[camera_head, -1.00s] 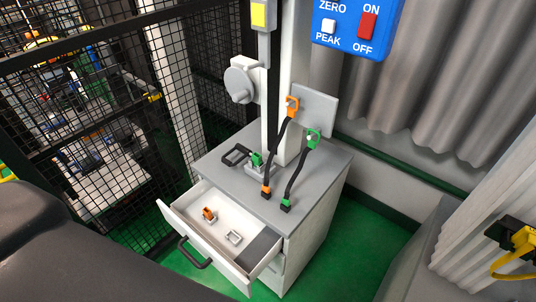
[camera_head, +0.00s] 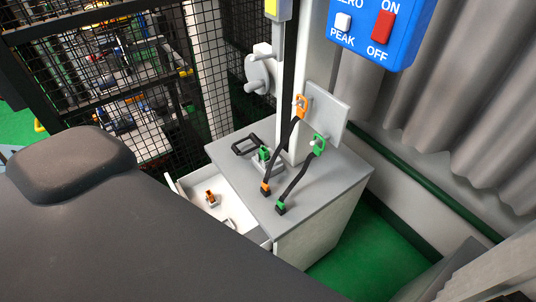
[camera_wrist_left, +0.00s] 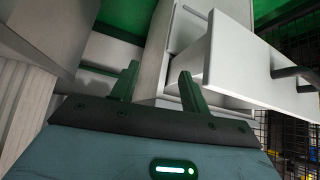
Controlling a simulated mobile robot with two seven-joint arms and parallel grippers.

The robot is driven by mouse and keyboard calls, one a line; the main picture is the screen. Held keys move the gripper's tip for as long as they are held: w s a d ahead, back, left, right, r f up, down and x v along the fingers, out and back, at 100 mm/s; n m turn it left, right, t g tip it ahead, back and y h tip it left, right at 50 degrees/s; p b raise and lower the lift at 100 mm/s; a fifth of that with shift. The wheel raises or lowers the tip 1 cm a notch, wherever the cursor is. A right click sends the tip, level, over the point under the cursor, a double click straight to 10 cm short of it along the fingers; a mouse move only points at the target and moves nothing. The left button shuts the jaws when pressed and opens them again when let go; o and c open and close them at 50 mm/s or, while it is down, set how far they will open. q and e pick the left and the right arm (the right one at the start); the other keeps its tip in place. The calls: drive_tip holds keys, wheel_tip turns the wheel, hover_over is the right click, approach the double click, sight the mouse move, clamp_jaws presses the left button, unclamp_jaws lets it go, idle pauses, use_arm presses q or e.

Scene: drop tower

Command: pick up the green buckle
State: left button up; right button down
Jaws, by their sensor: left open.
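Several green parts show in the head view, and I cannot tell for sure which is the buckle. A green clip (camera_head: 319,145) hangs on a peg at the top of a black strap. A dark green end piece (camera_head: 281,207) is at that strap's lower end on the grey cabinet top. Another green piece (camera_head: 264,154) sits in a small fixture behind the straps. My left gripper (camera_wrist_left: 158,82) is open and empty in the left wrist view, its fingers pointing towards the cabinet's side and drawer. No green buckle shows there. My right gripper is not in view.
The grey-topped cabinet (camera_head: 236,165) has an open white drawer (camera_head: 190,187) holding an orange piece (camera_head: 211,198); my dark arm hides part of it. An orange clip (camera_head: 301,105) hangs beside the green one. A blue switch box (camera_head: 375,28) is above; black mesh fencing stands left.

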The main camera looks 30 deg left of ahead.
use_arm(q)
wheel_tip(320, 180, up, 9)
drive_tip(key=w+g+p, duration=0.1)
drive_tip(key=g, duration=0.4)
drive_tip(key=w+d+n, duration=0.2)
drive_tip(key=w+d, duration=0.2)
drive_tip(key=w, duration=0.4)
drive_tip(key=n+y, duration=0.4)
drive_tip(key=n, duration=0.9)
approach(264, 147)
drive_tip(key=shift+s+a+f, duration=0.1)
drive_tip(key=shift+f, duration=0.65)
drive_tip(key=shift+s+a+f, duration=0.1)
drive_tip(key=shift+f, duration=0.7)
drive_tip(key=shift+b+x, duration=0.65)
drive_tip(key=shift+x, duration=1.9)
drive_tip(key=shift+w+d, duration=0.15)
drive_tip(key=shift+d, duration=0.05)
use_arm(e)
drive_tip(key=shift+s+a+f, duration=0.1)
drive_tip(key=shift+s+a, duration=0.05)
